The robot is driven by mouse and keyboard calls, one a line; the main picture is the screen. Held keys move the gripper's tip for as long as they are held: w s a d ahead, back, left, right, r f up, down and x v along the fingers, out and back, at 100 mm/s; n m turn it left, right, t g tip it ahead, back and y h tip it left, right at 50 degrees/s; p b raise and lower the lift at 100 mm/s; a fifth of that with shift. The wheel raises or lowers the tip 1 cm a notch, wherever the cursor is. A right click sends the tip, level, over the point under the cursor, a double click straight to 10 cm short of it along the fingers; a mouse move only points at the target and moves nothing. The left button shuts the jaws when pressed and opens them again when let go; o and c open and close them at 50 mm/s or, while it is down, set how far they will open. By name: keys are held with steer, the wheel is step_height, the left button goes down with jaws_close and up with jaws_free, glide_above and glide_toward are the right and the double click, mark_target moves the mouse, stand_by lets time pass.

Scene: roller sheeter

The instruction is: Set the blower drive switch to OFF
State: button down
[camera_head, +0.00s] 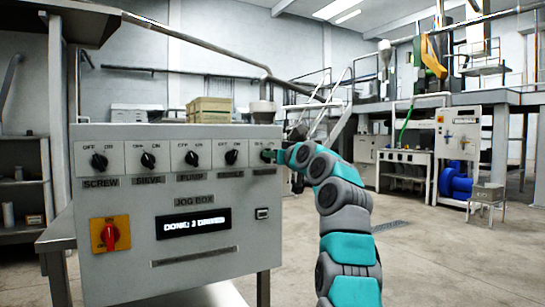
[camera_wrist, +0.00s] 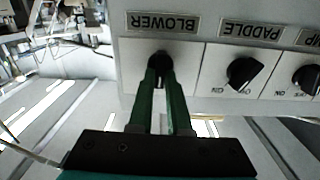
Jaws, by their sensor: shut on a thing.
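The jog box (camera_head: 160,265) is a grey panel with a row of black rotary switches marked OFF and ON. The blower switch (camera_wrist: 160,57) is the rightmost in the head view and sits under the upside-down BLOWER label (camera_wrist: 161,23) in the wrist view. My gripper (camera_wrist: 161,72) has its two green fingers closed around this black knob, one on each side. In the head view my gripper (camera_head: 284,157) reaches the panel's right end and covers part of the switch. The knob's pointer is mostly hidden, so I cannot tell its setting.
The paddle switch (camera_wrist: 243,73) is close beside the blower switch. The pump (camera_head: 191,157), sieve (camera_head: 148,160) and screw (camera_head: 99,161) switches continue leftward. Below are a red knob on a yellow plate (camera_head: 110,234) and a lit display (camera_head: 193,223). Open floor lies right of the box.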

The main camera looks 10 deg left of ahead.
steer(key=n+p, duration=0.2)
steer(key=n, duration=0.2)
steer(key=shift+a+n, duration=0.1)
steer(key=shift+n, duration=0.3)
steer(key=shift+s, duration=0.1)
steer(key=c, duration=0.9)
jaws_free()
steer(key=shift+o, duration=0.2)
steer(key=b+v, duration=0.3)
steer(key=v, duration=0.4)
steer(key=shift+s+d, duration=0.2)
steer(key=shift+s, duration=0.1)
